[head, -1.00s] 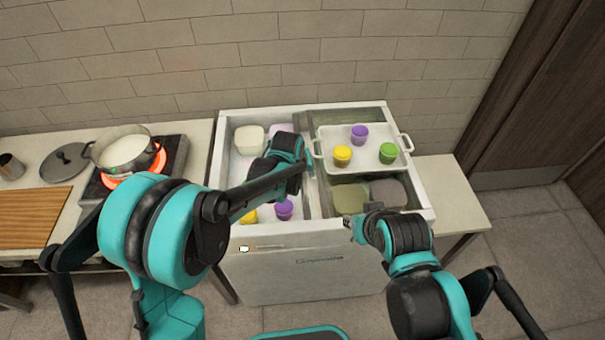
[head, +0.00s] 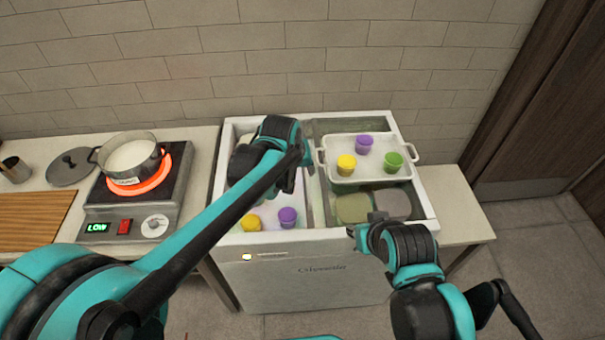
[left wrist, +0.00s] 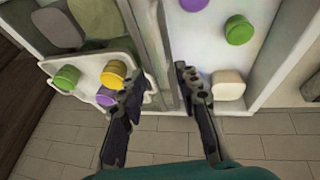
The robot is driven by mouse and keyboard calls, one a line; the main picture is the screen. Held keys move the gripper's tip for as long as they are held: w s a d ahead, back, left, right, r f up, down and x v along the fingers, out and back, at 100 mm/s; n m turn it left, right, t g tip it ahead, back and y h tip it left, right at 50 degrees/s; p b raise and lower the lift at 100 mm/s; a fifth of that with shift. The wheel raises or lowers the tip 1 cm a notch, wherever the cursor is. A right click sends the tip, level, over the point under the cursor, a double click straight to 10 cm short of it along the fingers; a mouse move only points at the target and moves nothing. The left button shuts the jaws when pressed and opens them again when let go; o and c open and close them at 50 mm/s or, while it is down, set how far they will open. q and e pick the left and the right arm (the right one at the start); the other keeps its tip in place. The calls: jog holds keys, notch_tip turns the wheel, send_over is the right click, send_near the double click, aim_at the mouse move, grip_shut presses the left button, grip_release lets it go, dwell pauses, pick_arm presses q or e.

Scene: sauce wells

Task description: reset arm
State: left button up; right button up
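My left gripper (head: 293,180) is over the chest unit's middle divider, partly hidden by my own arm in the head view. The left wrist view shows its two fingers (left wrist: 157,88) spread apart with nothing between them. My right gripper (head: 357,233) is at the unit's front edge on the right; its fingers are too small to read. A white tray (head: 374,178) sits across the right bay, holding a yellow cup (head: 346,165), a purple cup (head: 364,144) and a green cup (head: 394,162). A yellow cup (head: 250,223) and a purple cup (head: 288,217) are in the left bay.
A green cup (left wrist: 238,30) and a pale block (left wrist: 228,85) also show in the left bay. Lidded tubs (head: 353,208) lie below the tray. A pot (head: 130,157) stands on a glowing burner (head: 140,190) at left. The right side counter (head: 458,205) is clear.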

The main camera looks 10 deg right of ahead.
dwell(0.4)
pick_arm(q)
jog(key=s+a+r+t, duration=0.1)
jog(key=s+a+r, duration=0.1)
jog(key=s+a, duration=0.35)
jog(key=s+a+r, duration=0.2)
jog(key=s+a, duration=0.1)
jog(key=a, duration=0.6)
jog(key=s+a+f+t+y, duration=0.1)
jog(key=s+a+f+y, duration=0.1)
jog(key=s+a, duration=0.7)
jog(key=shift+s+f+t, duration=0.4)
jog(key=shift+s+f, duration=0.25)
jog(key=shift+s, duration=0.4)
